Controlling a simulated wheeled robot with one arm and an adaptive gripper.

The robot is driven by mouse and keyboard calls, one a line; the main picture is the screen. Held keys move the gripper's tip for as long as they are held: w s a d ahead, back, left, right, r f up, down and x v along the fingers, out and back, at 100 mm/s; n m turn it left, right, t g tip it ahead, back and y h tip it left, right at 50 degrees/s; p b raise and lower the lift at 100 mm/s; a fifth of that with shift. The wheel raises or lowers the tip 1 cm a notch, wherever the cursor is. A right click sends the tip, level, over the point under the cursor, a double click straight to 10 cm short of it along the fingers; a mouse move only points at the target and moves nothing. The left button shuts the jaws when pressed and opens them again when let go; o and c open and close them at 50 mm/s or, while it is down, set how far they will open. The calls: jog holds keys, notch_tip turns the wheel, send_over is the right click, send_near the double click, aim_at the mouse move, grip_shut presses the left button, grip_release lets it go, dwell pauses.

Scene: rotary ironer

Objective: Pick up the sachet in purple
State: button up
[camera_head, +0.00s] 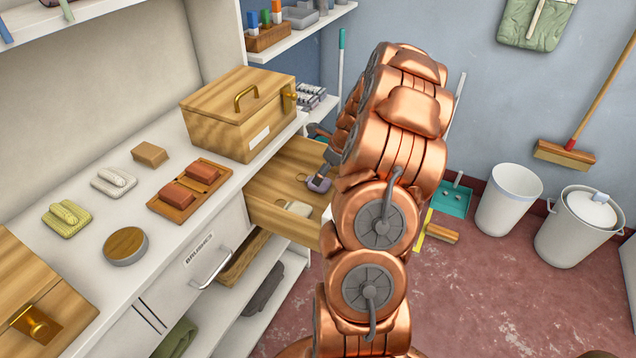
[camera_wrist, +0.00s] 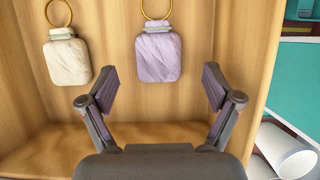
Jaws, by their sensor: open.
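The purple sachet (camera_wrist: 158,57), a small wrinkled pouch with a gold ring on top, lies in an open wooden drawer (camera_head: 264,211). In the head view the purple sachet (camera_head: 319,184) shows small, near the drawer's right side. A cream sachet (camera_wrist: 68,62) with a similar ring lies to its left; it also shows in the head view (camera_head: 298,208). My gripper (camera_wrist: 160,88) is open and empty. Its two fingers are spread, with the purple sachet ahead and between their lines in the wrist view. No touch is visible. In the head view my arm partly hides the gripper.
A wooden box (camera_head: 238,112) with a brass handle stands on the counter above the drawer. A tray with red-brown blocks (camera_head: 190,190) and several brushes lie on the counter. The drawer walls surround the sachets. A white bin (camera_head: 508,200) and a lidded pail (camera_head: 583,225) stand right.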

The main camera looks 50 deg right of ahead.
jog(key=shift+p+x, duration=0.35)
jog(key=shift+x, duration=1.9)
jog(key=shift+a, duration=0.1)
jog(key=c, duration=1)
jog(key=shift+r, duration=0.1)
notch_tip(320, 180, up, 18)
jog(key=shift+f+b, duration=0.1)
jog(key=shift+b, duration=0.8)
